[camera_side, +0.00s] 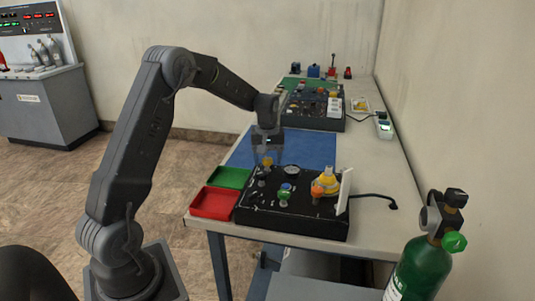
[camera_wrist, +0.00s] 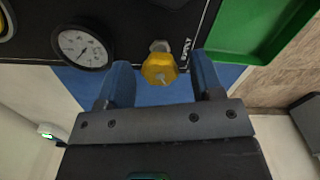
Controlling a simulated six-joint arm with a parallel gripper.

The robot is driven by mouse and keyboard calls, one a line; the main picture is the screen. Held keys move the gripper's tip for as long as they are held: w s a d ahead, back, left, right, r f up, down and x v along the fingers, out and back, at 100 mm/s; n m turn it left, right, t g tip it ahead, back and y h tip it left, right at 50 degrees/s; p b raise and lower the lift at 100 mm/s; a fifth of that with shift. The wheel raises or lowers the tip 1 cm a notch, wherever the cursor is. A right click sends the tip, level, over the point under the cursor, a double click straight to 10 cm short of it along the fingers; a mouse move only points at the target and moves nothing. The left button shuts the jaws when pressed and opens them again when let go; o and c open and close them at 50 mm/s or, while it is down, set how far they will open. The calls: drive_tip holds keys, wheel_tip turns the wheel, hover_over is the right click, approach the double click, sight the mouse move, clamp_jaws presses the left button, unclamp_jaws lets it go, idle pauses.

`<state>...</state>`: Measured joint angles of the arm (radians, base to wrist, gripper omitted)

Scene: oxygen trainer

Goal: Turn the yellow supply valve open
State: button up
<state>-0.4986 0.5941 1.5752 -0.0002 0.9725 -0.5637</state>
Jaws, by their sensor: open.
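The yellow supply valve (camera_wrist: 160,68) is a faceted knob on a pale stem at the edge of the black panel (camera_wrist: 130,15), beside the printed word SUPPLY. In the wrist view my gripper (camera_wrist: 163,75) is open, with one blue-grey finger on each side of the knob and a visible gap at both sides. In the side view my gripper (camera_side: 267,155) points down over the back left corner of the black panel (camera_side: 290,225), and the yellow knob (camera_side: 267,162) shows at its fingertips. Contact cannot be told.
A round gauge (camera_wrist: 83,47) sits on the panel next to the valve. Green (camera_side: 230,178) and red (camera_side: 214,203) trays lie left of the panel. A yellow mask (camera_side: 328,178) and green knob (camera_side: 284,195) are on it. A green cylinder (camera_side: 418,268) stands at front right.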

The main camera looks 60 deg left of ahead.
sight(267, 159)
wheel_tip(267, 159, up, 14)
idle(0.5)
